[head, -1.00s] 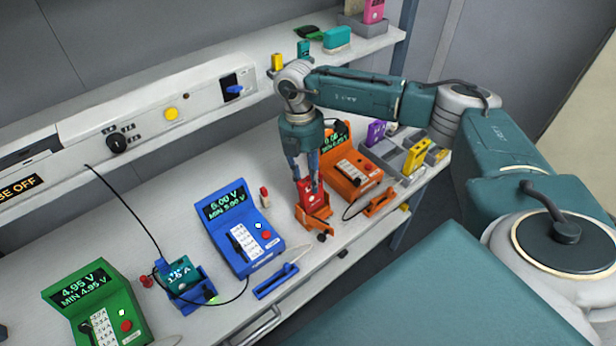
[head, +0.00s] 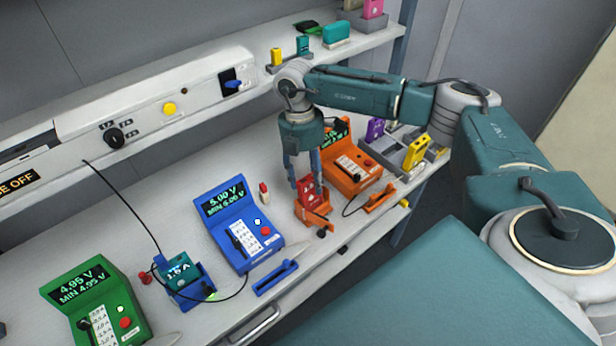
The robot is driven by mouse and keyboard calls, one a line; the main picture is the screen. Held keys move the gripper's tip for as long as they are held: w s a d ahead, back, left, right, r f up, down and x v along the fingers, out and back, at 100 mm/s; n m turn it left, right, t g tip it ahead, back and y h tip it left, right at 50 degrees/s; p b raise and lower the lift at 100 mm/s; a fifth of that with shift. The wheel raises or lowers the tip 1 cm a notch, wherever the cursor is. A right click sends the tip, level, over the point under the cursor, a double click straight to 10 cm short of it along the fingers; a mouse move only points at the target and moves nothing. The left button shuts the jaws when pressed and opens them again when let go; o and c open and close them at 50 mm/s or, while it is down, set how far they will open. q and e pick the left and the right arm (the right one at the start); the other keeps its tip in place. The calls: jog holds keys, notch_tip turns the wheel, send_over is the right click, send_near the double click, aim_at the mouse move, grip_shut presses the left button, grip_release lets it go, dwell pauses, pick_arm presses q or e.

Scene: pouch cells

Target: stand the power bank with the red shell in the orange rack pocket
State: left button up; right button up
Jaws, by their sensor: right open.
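The red power bank (head: 308,191) stands upright, tilted slightly, in the orange rack pocket (head: 318,217) in front of the orange tester. My right gripper (head: 304,178) points down over it from above. Its fingers are open, one on each side of the red shell's upper part. The lower part of the power bank is hidden by the pocket. My left gripper is not in view.
The orange tester (head: 352,167) stands just right of the gripper. The blue tester (head: 236,222) is to the left, with a teal power bank (head: 177,272) in a blue pocket and the green tester (head: 97,297) further left. A grey tray (head: 437,152) holds purple and yellow power banks.

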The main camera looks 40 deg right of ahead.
notch_tip(320, 180, up, 12)
jog(key=w, duration=0.1)
jog(key=shift+w, duration=0.35)
jog(key=shift+a+f, duration=0.1)
jog(key=shift+f, duration=0.05)
